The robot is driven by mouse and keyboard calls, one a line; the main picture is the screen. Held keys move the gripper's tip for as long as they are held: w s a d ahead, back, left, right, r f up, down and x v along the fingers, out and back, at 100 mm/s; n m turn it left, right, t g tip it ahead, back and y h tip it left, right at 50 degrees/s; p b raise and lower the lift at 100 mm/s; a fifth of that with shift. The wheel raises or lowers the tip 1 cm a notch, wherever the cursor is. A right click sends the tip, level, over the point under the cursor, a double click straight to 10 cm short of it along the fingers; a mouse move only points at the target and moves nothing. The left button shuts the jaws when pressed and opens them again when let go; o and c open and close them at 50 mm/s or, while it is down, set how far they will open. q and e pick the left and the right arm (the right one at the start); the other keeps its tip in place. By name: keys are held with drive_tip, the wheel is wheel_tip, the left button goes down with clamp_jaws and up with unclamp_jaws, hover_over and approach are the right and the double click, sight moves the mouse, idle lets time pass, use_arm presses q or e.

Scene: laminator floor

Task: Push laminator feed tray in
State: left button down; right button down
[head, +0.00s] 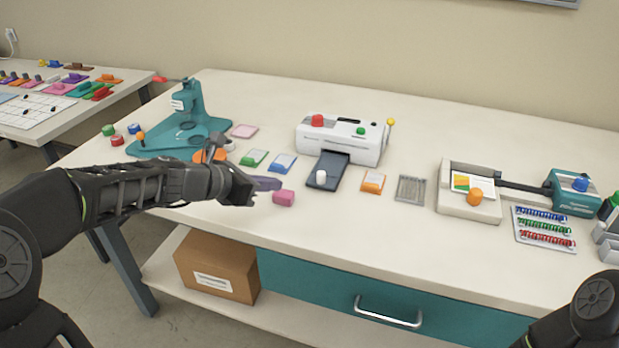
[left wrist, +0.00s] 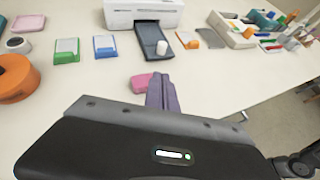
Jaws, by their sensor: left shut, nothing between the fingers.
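The white laminator (head: 342,138) stands toward the back of the table, with a red knob, a green button and a yellow-tipped lever. Its dark feed tray (head: 327,171) sticks out of the front toward me and has a white knob (head: 321,177) near its outer end. In the left wrist view the feed tray (left wrist: 152,38) is ahead of the gripper, with the laminator (left wrist: 144,12) behind it. My left gripper (head: 268,184) is shut and empty, left of the tray and apart from it. My right gripper is out of view; only part of that arm shows at lower right.
A pink block (head: 283,198) lies just beside my left fingertips. Green (head: 253,158), blue (head: 282,163) and orange (head: 373,182) packs lie around the tray. A teal press (head: 190,115) stands left, a paper trimmer (head: 470,190) right. The table's front strip is mostly clear.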

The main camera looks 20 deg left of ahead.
use_arm(q)
drive_tip(key=b, duration=0.1)
approach(318, 177)
drive_tip(key=f, duration=0.1)
drive_tip(key=w+f, duration=0.1)
drive_tip(key=d+f, duration=0.1)
drive_tip(key=f, duration=0.1)
drive_tip(key=shift+w+d, duration=0.1)
drive_tip(key=shift+w, duration=0.1)
drive_tip(key=shift+w+d+r, duration=0.1)
drive_tip(key=shift+w+d, duration=0.2)
drive_tip(key=shift+w, duration=0.2)
drive_tip(key=shift+w+d+r, duration=0.15)
drive_tip(key=shift+w+d, duration=0.15)
drive_tip(key=shift+w, duration=0.25)
drive_tip(key=shift+w+d, duration=0.3)
drive_tip(key=shift+w, duration=0.25)
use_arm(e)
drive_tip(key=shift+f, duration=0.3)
use_arm(q)
drive_tip(key=shift+w+p, duration=0.1)
drive_tip(key=shift+p, duration=0.25)
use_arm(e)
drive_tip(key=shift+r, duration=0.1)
